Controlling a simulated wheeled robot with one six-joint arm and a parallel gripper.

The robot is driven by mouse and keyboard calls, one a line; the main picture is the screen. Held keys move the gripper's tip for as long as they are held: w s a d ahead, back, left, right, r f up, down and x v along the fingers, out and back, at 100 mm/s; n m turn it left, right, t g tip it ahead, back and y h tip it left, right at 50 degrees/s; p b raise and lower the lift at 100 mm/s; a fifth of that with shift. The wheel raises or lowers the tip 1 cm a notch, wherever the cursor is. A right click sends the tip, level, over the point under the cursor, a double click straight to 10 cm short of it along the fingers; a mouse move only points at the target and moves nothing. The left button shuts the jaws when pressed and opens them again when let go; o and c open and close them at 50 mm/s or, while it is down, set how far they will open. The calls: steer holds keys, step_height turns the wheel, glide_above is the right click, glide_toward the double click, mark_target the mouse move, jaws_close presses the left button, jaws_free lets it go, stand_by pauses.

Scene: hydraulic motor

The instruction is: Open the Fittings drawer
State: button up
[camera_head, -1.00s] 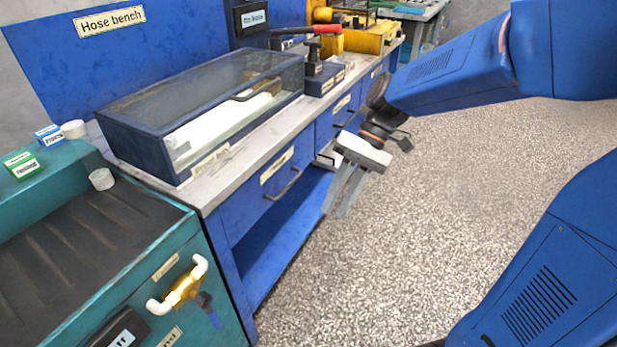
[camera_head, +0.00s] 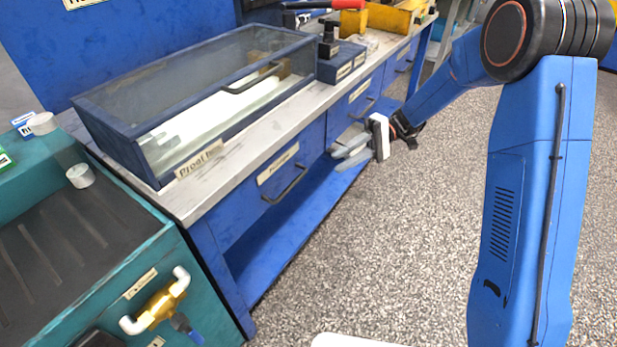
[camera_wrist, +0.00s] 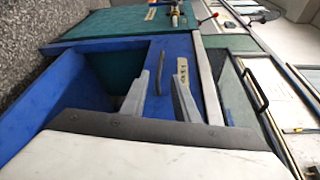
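The blue bench has a row of drawers under its worktop. The nearest drawer (camera_head: 252,198) has a pale label (camera_head: 278,166), too blurred to read surely, and a dark bar handle (camera_head: 287,186); it looks shut. A second drawer (camera_head: 341,116) further along also looks shut. My gripper (camera_head: 338,156) is in front of the bench, to the right of the nearest handle, fingers pointing left. In the wrist view my gripper (camera_wrist: 160,82) is open and empty. The nearest drawer's handle (camera_wrist: 160,73) appears between its fingers, apparently beyond the tips.
A glass-topped case (camera_head: 190,100) stands on the worktop (camera_head: 225,170). A teal unit (camera_head: 150,240) with a brass valve (camera_head: 160,303) stands at the left. An open blue shelf (camera_head: 265,250) lies under the drawers. The speckled floor (camera_head: 400,230) to the right is clear.

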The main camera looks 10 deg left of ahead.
mark_target(296, 183)
steer(key=x, duration=1)
steer(key=w+a+x, duration=0.1)
steer(key=x, duration=0.5)
steer(key=shift+s+f, duration=0.1)
steer(key=shift+s, duration=0.05)
jaws_close()
